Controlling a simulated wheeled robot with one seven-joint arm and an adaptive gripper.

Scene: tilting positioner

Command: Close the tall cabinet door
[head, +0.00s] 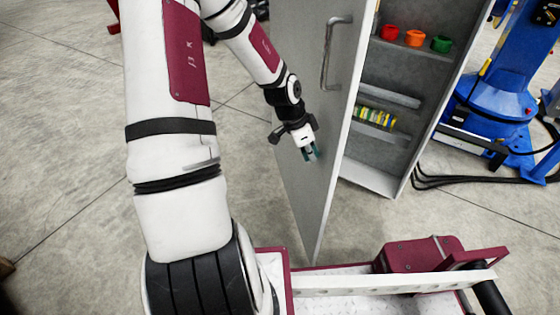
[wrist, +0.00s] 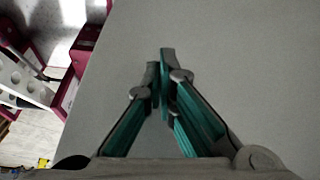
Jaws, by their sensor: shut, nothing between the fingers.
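The tall cabinet (head: 385,177) stands right of centre in the head view, with its grey door (head: 300,185) swung wide open toward me. The door has a vertical bar handle (head: 330,55) near its upper part. My gripper (head: 312,154) is shut and empty, in front of the door's outer face, below and left of the handle. In the wrist view the shut fingertips (wrist: 160,58) point at the door's flat grey panel (wrist: 240,60), which fills most of the picture. I cannot tell whether the fingertips touch the panel.
Inside the cabinet are red, orange and green bins (head: 415,38) and a row of small yellow-green items (head: 376,117). A blue machine (head: 490,95) with black cables on the floor stands to the right. Open concrete floor (head: 60,120) lies to the left.

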